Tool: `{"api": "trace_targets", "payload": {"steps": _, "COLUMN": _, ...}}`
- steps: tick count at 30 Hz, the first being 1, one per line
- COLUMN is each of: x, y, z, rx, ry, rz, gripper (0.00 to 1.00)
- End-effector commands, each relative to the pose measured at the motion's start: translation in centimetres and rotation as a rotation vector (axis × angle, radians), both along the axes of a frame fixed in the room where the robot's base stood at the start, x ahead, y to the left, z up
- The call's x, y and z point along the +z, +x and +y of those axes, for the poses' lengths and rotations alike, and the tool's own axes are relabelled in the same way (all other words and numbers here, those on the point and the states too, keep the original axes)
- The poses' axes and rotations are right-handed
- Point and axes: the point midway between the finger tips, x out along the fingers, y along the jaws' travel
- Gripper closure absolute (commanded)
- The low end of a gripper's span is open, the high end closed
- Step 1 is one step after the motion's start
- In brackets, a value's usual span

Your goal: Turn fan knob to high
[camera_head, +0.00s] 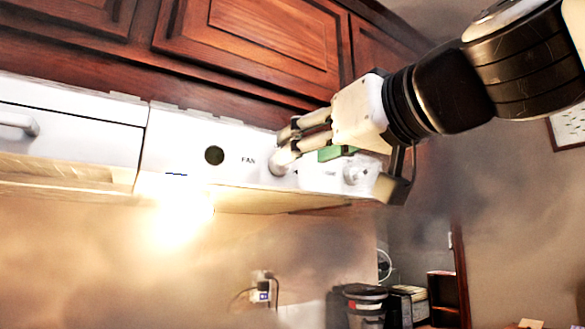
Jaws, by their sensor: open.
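A white range hood panel (180,148) hangs under dark wood cabinets, with the printed word FAN on its front. The fan knob (280,162) is a white round knob just right of that word. My gripper (284,147) comes in from the upper right and is open, with its fingertips at the fan knob. The fingers partly cover the knob, and I cannot tell whether they touch it or which setting it points to. A second white knob (355,172) sits farther right on the panel, below my gripper's body.
Wood cabinet doors (270,40) are close above my gripper. A bright light (178,220) glows under the hood. A wall outlet (262,290) with a plug is below. A coffee maker (364,302) stands at the lower right. The space below the hood front is open.

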Motion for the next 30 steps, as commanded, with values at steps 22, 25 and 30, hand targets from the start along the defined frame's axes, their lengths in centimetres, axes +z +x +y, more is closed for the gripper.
{"api": "trace_targets", "payload": {"steps": 22, "x": 0.0, "y": 4.5, "z": 3.1, "rx": 0.000, "ry": 0.000, "rz": 0.000, "gripper": 0.54}}
{"api": "trace_targets", "payload": {"steps": 25, "x": 0.0, "y": 4.5, "z": 3.1, "rx": 0.000, "ry": 0.000, "rz": 0.000, "gripper": 0.76}}
{"api": "trace_targets", "payload": {"steps": 30, "x": 0.0, "y": 4.5, "z": 3.0, "rx": 0.000, "ry": 0.000, "rz": 0.000, "gripper": 1.00}}
